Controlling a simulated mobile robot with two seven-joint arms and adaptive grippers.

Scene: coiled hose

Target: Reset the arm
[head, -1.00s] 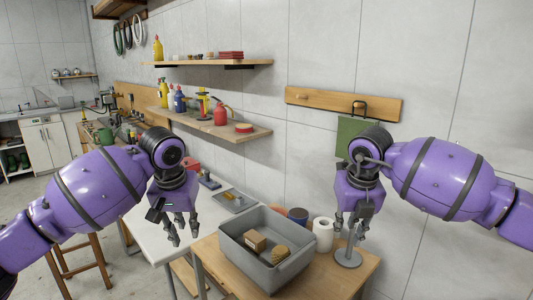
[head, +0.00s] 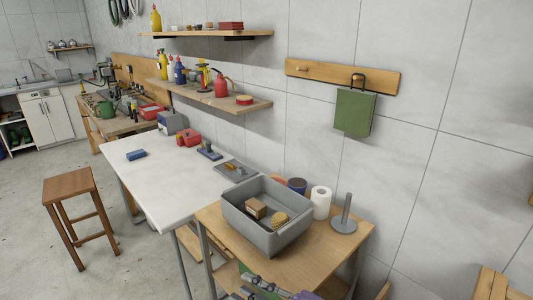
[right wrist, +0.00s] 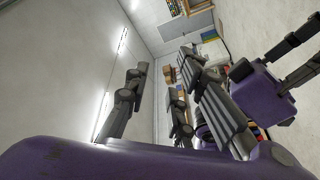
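In the head view, part of my right gripper (head: 268,288) shows at the bottom edge, low in front of the wooden table, mostly cut off. In the right wrist view, dark jointed fingers of my right gripper (right wrist: 156,95) stand apart with nothing between them, above my purple housing. More purple and dark parts of mine show at the right of that view; I cannot tell whether they are the left gripper. My left gripper cannot be made out in the head view.
A grey bin (head: 232,215) holding a brown block and a yellowish item stands on the wooden table (head: 318,262). A paper roll (head: 321,203) and grey stand (head: 344,222) are beside it. A white table (head: 150,190) adjoins; a stool (head: 70,187) stands left.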

